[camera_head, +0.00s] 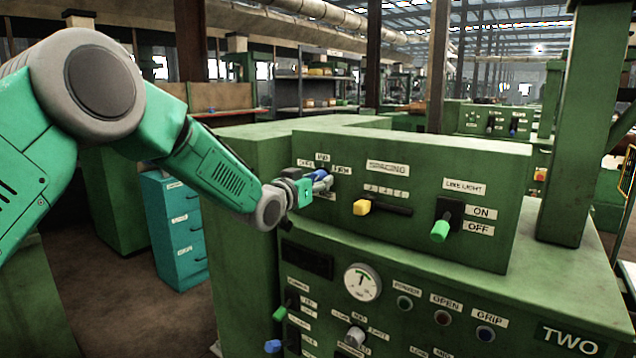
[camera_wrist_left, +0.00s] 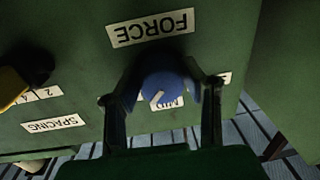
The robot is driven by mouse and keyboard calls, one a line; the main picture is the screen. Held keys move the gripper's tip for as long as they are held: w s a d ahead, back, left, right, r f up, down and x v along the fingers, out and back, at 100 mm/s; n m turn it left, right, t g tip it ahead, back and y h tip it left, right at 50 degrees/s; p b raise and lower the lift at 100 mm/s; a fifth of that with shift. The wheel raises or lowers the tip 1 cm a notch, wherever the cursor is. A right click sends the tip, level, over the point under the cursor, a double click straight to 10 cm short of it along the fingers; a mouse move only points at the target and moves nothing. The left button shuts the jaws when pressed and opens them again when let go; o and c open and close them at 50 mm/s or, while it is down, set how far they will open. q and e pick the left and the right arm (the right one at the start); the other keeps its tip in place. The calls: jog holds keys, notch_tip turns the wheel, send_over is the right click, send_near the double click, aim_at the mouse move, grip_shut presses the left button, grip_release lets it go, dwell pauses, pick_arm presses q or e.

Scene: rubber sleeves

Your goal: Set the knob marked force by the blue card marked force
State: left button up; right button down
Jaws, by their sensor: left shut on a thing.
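The knob marked force (camera_wrist_left: 168,88) is blue, with a white mark on its face. Its FORCE label (camera_wrist_left: 151,27) reads upside down in the left wrist view. In the head view the knob (camera_head: 319,174) is on the upper panel's left end, mostly hidden by my left gripper (camera_head: 316,184). My left gripper (camera_wrist_left: 163,97) is shut on the knob, one finger on each side. A MID label (camera_wrist_left: 172,103) shows partly behind the knob; other small labels around it are partly covered. I cannot make out a blue card in either view. My right gripper is not in view.
A yellow spacing lever (camera_head: 362,207) and a green line light switch (camera_head: 440,231) sit right of the knob. Below are a round gauge (camera_head: 362,282), buttons and more knobs. A teal drawer cabinet (camera_head: 176,230) stands behind my left arm.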

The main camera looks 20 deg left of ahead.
pick_arm(q)
jog(key=shift+f+n, duration=0.2)
jog(key=shift+n, duration=0.6)
jog(key=n, duration=0.2)
jog(key=shift+n, duration=0.3)
jog(key=shift+n+g+b, duration=0.4)
jog(key=shift+n+b, duration=0.3)
jog(key=shift+n, duration=1.1)
jog(key=shift+f, duration=0.1)
jog(key=o, duration=1.1)
jog(key=shift+o, duration=0.2)
jog(key=shift+a, duration=0.1)
jog(key=shift+r, duration=0.2)
